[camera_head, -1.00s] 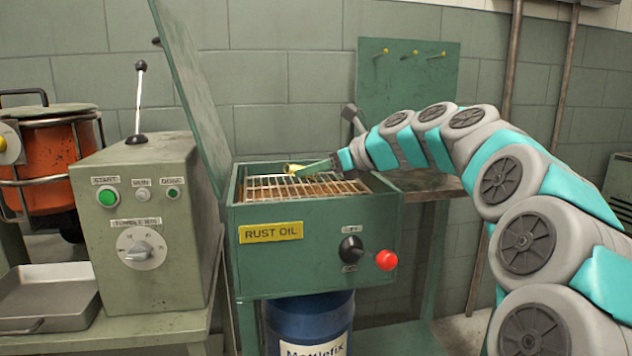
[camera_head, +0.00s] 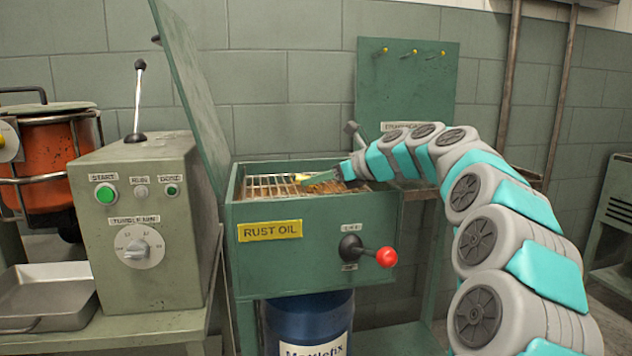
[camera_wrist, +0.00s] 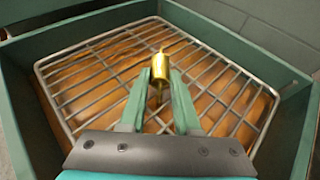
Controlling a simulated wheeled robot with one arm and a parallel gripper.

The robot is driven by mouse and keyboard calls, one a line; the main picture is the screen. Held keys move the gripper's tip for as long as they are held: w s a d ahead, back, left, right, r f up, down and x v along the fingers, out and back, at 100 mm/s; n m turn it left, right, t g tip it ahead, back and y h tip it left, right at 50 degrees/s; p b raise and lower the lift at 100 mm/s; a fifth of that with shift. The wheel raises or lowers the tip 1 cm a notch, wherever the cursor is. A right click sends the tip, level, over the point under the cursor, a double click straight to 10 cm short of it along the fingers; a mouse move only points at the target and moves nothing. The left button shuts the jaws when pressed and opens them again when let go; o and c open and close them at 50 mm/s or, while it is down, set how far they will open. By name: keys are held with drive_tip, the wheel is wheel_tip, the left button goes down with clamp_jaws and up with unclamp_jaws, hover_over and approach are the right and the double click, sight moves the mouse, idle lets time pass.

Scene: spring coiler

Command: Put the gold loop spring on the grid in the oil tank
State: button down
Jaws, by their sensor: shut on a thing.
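The gold loop spring (camera_wrist: 161,66) is between my fingertips in the wrist view, over the middle of the wire grid (camera_wrist: 55,66). My gripper (camera_wrist: 160,82) is shut on it. Whether the spring touches the grid I cannot tell. In the head view the spring (camera_head: 301,176) is a small gold spot at the fingertips of my gripper (camera_head: 303,181). The grid (camera_head: 262,186) lies in the top of the green oil tank (camera_head: 315,218), labelled RUST OIL, with brown oil below it. The tank's walls (camera_wrist: 70,22) surround the grid in the wrist view.
The tank's lid (camera_head: 190,95) stands open at the left. A lever with a red knob (camera_head: 387,257) juts from the tank's front. A grey control box (camera_head: 145,220) and a metal tray (camera_head: 47,295) stand at the left. A pegboard (camera_head: 408,85) is behind.

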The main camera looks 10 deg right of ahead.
drive_tip(key=shift+f, duration=0.1)
drive_tip(key=c, duration=0.6)
unclamp_jaws()
drive_tip(key=shift+s+d+r, duration=0.1)
drive_tip(key=shift+d+r, duration=0.05)
drive_tip(key=shift+r, duration=0.1)
drive_tip(key=p+v, duration=0.1)
drive_tip(key=v, duration=1)
drive_tip(key=shift+s+d+r, duration=0.1)
drive_tip(key=shift+s+d, duration=0.05)
drive_tip(key=shift+s, duration=0.05)
